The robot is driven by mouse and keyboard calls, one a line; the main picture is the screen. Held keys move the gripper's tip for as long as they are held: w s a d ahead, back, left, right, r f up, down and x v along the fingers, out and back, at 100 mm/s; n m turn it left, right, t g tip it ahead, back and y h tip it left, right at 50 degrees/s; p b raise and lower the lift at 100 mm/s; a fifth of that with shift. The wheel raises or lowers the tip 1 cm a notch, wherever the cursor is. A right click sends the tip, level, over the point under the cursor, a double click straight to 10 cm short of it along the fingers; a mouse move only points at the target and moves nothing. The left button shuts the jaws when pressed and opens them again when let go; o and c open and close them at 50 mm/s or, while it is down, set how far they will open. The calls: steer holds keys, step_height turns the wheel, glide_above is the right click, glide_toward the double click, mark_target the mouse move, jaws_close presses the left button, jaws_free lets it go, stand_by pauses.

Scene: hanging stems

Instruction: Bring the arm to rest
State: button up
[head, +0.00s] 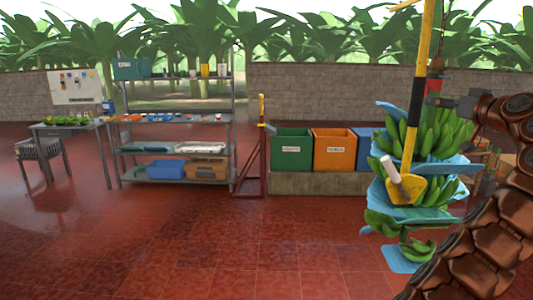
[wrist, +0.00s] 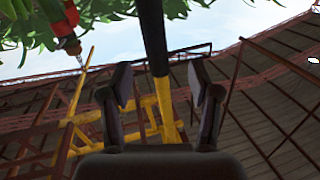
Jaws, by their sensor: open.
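My gripper (wrist: 160,80) is open in the wrist view, with its two dark fingers spread apart. A pole (wrist: 155,50), black above and yellow below, shows in the gap between them; I cannot tell whether it is between the fingers or behind them. My arm (head: 470,240) is raised and bent at the right of the head view, its end reaching left beside a hanging banana stem (head: 441,135). The gripper's fingers are hard to make out there. A yellow pole (head: 420,75) stands nearly upright in front of the stem, with a yellow foot (head: 407,189) at its lower end.
Blue sheets (head: 455,166) lie between the banana hands. Green (head: 292,150) and orange (head: 334,150) bins stand on a low block, with a blue bin (head: 364,150) beside them. A shelf rack (head: 178,133) and a table (head: 66,124) stand left. The red floor in front is clear.

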steer(key=w+a+f+g+y, duration=0.1)
steer(key=a+f+g+y, duration=0.15)
steer(key=a, duration=0.75)
steer(key=w+a+f+g+y, duration=0.2)
steer(key=a+g+y, duration=0.15)
steer(key=a, duration=0.75)
steer(key=s+a+f+n+g, duration=0.1)
steer(key=s+a+f+g, duration=0.25)
steer(key=s+a, duration=0.4)
steer(key=s+a+f+g, duration=0.2)
steer(key=s+a+f, duration=0.3)
steer(key=a, duration=0.5)
steer(key=s+f+g+h, duration=0.3)
steer(key=s+f, duration=0.7)
steer(key=s, duration=0.3)
steer(key=s+f+g+h, duration=0.3)
steer(key=s+f, duration=0.7)
steer(key=s, duration=0.3)
steer(key=s+d+f+g+h, duration=0.1)
steer(key=s+d+f, duration=0.1)
steer(key=s+f, duration=0.2)
steer(key=s+d+f+m+g+h, duration=0.1)
steer(key=s+d+f, duration=0.2)
steer(key=s, duration=0.6)
steer(key=shift+d+f+m+h, duration=0.3)
steer(key=shift+d+f+h, duration=0.05)
steer(key=shift+f+h, duration=0.05)
steer(key=shift+c, duration=0.2)
